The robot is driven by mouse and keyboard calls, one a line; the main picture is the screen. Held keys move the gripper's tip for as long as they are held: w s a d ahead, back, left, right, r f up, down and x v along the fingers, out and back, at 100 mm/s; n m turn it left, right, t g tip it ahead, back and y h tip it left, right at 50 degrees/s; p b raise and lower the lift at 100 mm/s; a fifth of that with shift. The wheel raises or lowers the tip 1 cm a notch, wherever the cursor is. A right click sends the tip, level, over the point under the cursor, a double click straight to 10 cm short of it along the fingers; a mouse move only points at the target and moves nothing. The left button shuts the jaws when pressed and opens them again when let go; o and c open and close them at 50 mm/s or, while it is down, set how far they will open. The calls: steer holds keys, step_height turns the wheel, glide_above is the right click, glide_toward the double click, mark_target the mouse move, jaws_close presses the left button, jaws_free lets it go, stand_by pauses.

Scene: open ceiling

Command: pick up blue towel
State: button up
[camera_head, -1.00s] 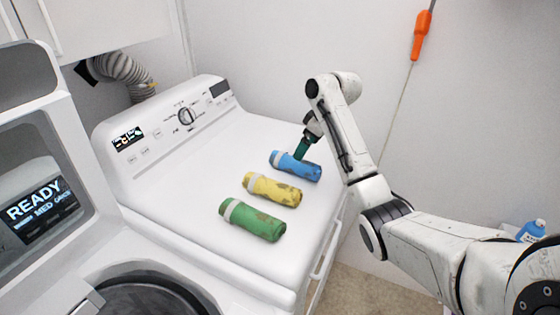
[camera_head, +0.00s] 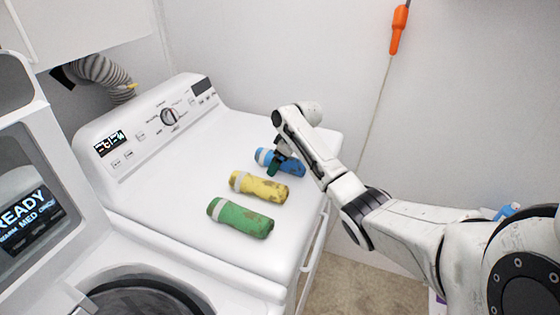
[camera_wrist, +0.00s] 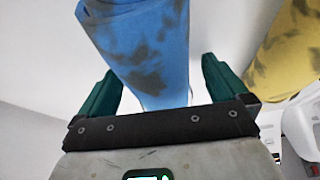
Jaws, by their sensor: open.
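The blue towel (camera_head: 293,168) is rolled up with a pale band near its left end. It lies farthest right in a row of rolls on the white machine's top. In the wrist view the blue towel (camera_wrist: 145,50) is large and dark-blotched, and it lies between the two green fingers. My gripper (camera_head: 277,166) is right at the towel's near side in the head view and hides part of it. In the wrist view my gripper (camera_wrist: 158,70) is open, with a finger on either side of the roll. I cannot tell whether the fingers touch it.
A yellow towel roll (camera_head: 260,187) lies close beside the blue one and shows in the wrist view (camera_wrist: 290,50). The control panel (camera_head: 165,118) rises behind. Bare machine top lies around the rolls.

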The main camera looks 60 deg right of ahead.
steer(key=shift+f, duration=0.15)
steer(key=c, duration=1.1)
